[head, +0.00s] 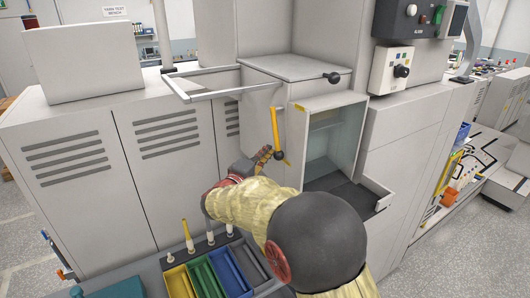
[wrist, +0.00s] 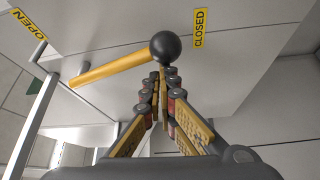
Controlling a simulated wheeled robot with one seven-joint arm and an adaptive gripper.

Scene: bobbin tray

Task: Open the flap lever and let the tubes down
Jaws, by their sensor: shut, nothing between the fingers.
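The yellow flap lever (head: 276,128) hangs nearly straight down on the side of the grey machine box, with its black ball knob (head: 279,155) at the lower end. In the wrist view the knob (wrist: 165,47) is beside the CLOSED label (wrist: 200,28); the OPEN label (wrist: 28,28) is at the far left. My gripper (head: 267,152) is shut and empty, close beside the knob. In the wrist view its fingertips (wrist: 162,75) are just below the knob; I cannot tell whether they touch it. I cannot make out tubes inside the box.
A glass-fronted chute (head: 331,145) opens onto a dark tray (head: 347,190) at the right. A white rail frame (head: 215,92) juts out left of the lever. Coloured bins (head: 205,277) and upright pegs (head: 187,232) stand at the lower front, left of my arm.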

